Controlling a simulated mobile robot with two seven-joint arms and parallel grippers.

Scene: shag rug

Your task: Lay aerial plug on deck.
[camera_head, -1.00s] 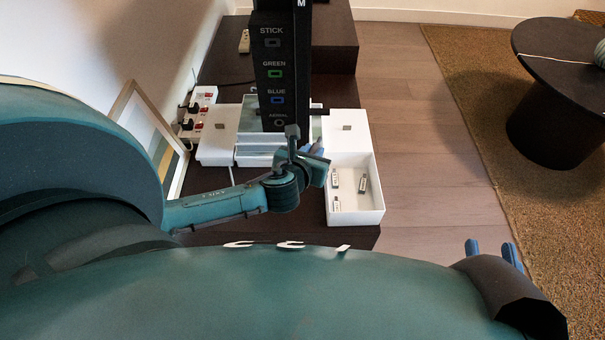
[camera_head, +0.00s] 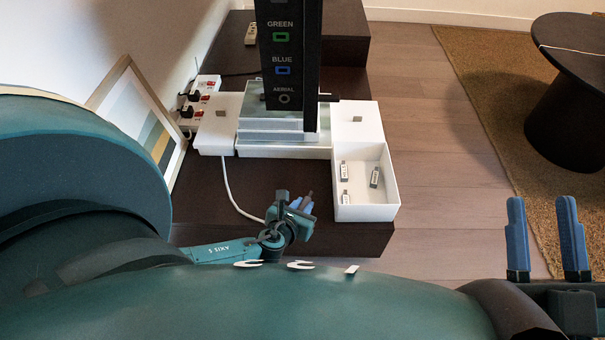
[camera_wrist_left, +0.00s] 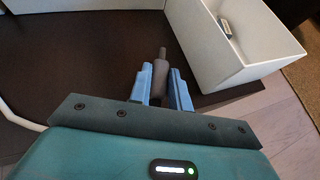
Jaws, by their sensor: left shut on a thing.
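The aerial plug (camera_wrist_left: 160,78) is a grey-brown cylinder with a thin tip, seen in the left wrist view. My left gripper (camera_head: 303,203) is shut on it above the front part of the dark brown deck (camera_head: 245,180); the plug's tip points away from the wrist. Whether the plug touches the deck I cannot tell. A white cable (camera_head: 228,190) runs from near the black panel's base toward my left gripper. The black panel (camera_head: 289,50) bears GREEN, BLUE and AERIAL sockets; the AERIAL socket (camera_head: 284,99) looks empty. My right gripper (camera_head: 545,240) is open and empty at the right, over the floor.
A white open box (camera_head: 365,212) with several small labelled sticks stands right of my left gripper, near the deck's right edge. A power strip (camera_head: 198,100) and a leaning picture frame (camera_head: 135,100) are at the left. The deck's middle is clear.

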